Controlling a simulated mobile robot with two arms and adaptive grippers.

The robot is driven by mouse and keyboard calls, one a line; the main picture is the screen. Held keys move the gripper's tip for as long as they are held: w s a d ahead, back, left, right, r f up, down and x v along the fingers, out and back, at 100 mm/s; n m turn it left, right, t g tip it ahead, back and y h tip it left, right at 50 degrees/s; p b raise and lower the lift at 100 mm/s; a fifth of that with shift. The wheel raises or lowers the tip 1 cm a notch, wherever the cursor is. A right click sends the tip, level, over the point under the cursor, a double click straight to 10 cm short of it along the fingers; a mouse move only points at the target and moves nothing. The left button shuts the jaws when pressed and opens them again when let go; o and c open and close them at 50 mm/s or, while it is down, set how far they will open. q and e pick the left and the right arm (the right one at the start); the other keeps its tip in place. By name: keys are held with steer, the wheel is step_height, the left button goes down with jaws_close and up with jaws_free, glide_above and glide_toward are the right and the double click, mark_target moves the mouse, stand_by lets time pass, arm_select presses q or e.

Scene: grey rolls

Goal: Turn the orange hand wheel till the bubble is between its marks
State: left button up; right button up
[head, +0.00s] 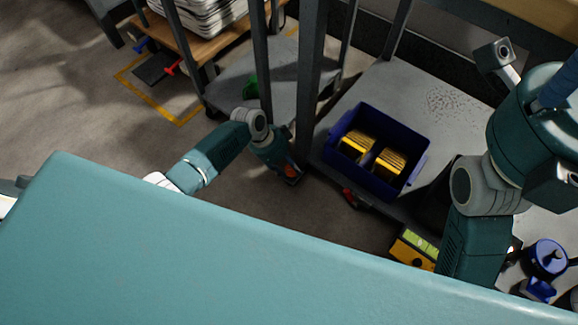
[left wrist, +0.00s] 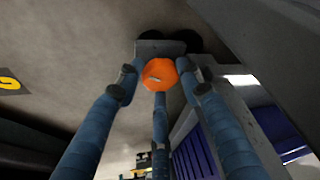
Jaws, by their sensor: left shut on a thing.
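The orange hand wheel (left wrist: 160,73) sits between the blue fingers of my left gripper (left wrist: 159,80) in the left wrist view. The fingers close around its rim, and a small pale bar shows on its face. In the head view my left gripper (head: 289,173) is low beside a dark post, with a little orange of the wheel (head: 290,168) showing. A yellow level (head: 414,250) with a green window is at the lower middle right, partly covered by my body. The bubble and its marks are too small to make out. My right arm shows, but its gripper is hidden.
A blue crate (head: 366,150) with yellow-edged packs stands on a grey platform (head: 395,95), right of the post (head: 311,85). A cart (head: 215,40) with stacked light sheets is at the top left. Blue-topped items (head: 547,258) stand at the right. Open floor lies left.

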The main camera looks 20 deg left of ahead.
arm_select(q)
steer(key=o, duration=1.2)
steer(key=shift+a+f, duration=0.1)
steer(key=shift+a, duration=0.05)
steer(key=shift+c, duration=0.2)
